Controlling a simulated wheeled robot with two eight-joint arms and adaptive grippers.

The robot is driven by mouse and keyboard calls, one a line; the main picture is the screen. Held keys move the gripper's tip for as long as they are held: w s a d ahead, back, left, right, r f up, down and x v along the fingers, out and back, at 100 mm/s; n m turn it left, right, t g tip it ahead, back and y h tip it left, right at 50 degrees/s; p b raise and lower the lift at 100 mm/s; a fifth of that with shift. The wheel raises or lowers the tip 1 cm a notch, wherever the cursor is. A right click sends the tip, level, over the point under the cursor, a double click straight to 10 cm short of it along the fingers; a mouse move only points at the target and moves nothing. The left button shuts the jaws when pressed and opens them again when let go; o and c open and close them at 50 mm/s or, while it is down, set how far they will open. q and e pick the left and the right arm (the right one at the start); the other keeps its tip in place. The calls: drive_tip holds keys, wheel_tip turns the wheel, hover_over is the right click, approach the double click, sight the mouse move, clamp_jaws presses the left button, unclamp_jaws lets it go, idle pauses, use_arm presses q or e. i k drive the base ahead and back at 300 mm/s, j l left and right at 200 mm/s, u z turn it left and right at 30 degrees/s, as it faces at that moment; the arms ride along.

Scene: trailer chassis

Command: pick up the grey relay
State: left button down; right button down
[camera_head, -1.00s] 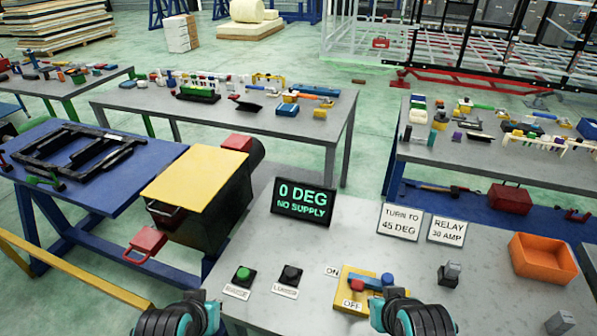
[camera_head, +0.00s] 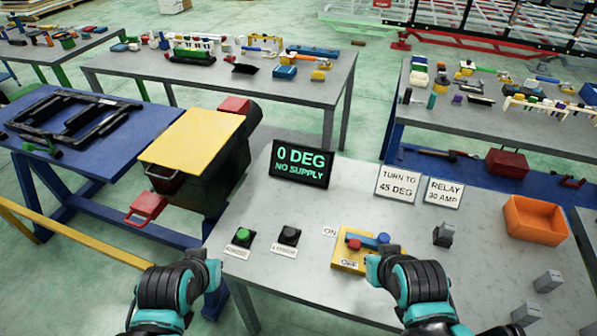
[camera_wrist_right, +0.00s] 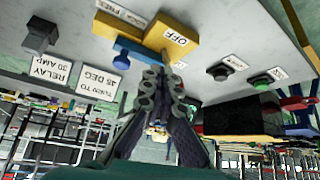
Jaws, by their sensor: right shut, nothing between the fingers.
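A grey relay-like block (camera_head: 443,234) with a dark lower part stands on the grey table, right of the yellow switch box; it also shows in the right wrist view (camera_wrist_right: 40,36). More grey blocks stand at the table's front right, one of them here (camera_head: 548,281); I cannot tell which is the task's relay. My right gripper (camera_head: 374,268) is shut and empty, near the front of the switch box; its fingers (camera_wrist_right: 158,76) show shut in the wrist view. My left gripper (camera_head: 207,265) is at the table's left edge, its fingers too unclear to judge.
The yellow switch box (camera_head: 352,259) carries a blue and red lever (camera_head: 368,241) by the OFF label. Green (camera_head: 242,237) and black (camera_head: 289,235) buttons stand left of it. A display (camera_head: 301,164) reads "0 DEG NO SUPPLY". An orange bin (camera_head: 535,220) is at the right.

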sight(447, 229)
drive_tip(key=l+z, duration=0.15)
drive_tip(key=l, duration=0.2)
drive_tip(key=i+l+z, duration=0.2)
drive_tip(key=l, duration=0.15)
drive_tip(key=l+z, duration=0.15)
drive_tip(key=l, duration=0.2)
drive_tip(key=i+l+z, duration=0.15)
drive_tip(key=l, duration=0.15)
